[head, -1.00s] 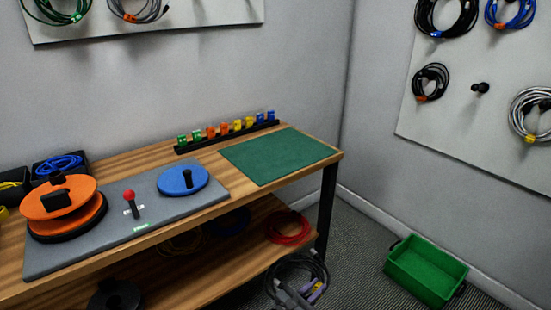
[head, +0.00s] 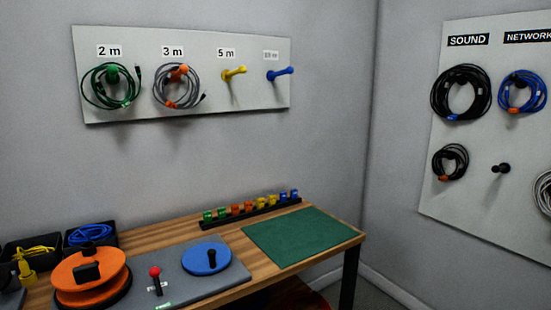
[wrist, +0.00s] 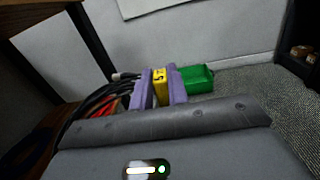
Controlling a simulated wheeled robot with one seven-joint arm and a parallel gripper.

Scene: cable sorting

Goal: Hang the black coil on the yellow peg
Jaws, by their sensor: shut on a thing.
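The yellow peg (head: 233,73) sticks out bare from the left wall board, under the "5 m" label. My gripper (wrist: 160,72) shows only in the wrist view, where its purple fingers are shut on the yellow tag (wrist: 160,88) of the black coil. The black coil (wrist: 98,98) hangs to the left of the fingers in that view, partly cut off by the gripper body. The coil and gripper are out of the head view.
A green-peg coil (head: 103,100) and a grey coil (head: 170,95) hang left of the yellow peg; the blue peg (head: 280,74) at its right is bare. The workbench (head: 170,238) stands below the board. A green bin (wrist: 198,78) is on the floor.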

